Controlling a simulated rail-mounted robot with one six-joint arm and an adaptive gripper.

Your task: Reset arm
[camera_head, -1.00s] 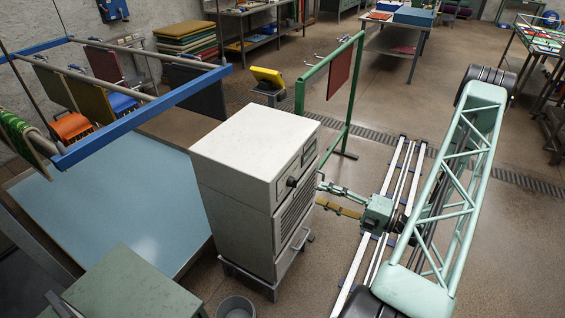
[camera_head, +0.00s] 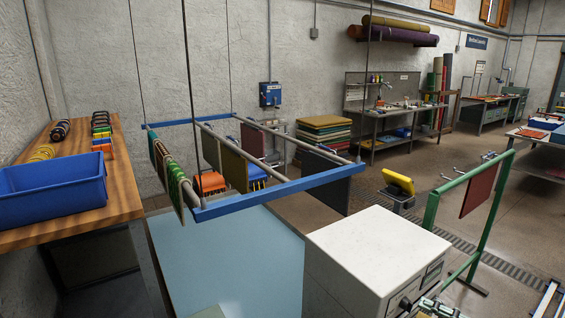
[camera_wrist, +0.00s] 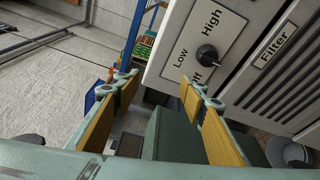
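My gripper (camera_wrist: 164,88) shows in the wrist view with its two yellow-padded fingers apart and nothing between them. Just beyond the fingertips is the white cabinet (camera_wrist: 175,50), with a black round knob (camera_wrist: 207,54) on a panel marked Low and High. A Filter label and vent slots are to the right of it. In the head view the white cabinet (camera_head: 375,250) stands at the bottom right, with its knob (camera_head: 405,302) near the lower edge. A small part of my gripper's end shows beside it, mostly cut off by the frame.
A blue hanging frame (camera_head: 275,191) with rugs is above a light blue table (camera_head: 225,262). A wooden bench (camera_head: 125,170) with a blue bin (camera_head: 55,190) is at the left. A green stand (camera_head: 470,185) is at the right. Open floor (camera_head: 420,170) lies behind the cabinet.

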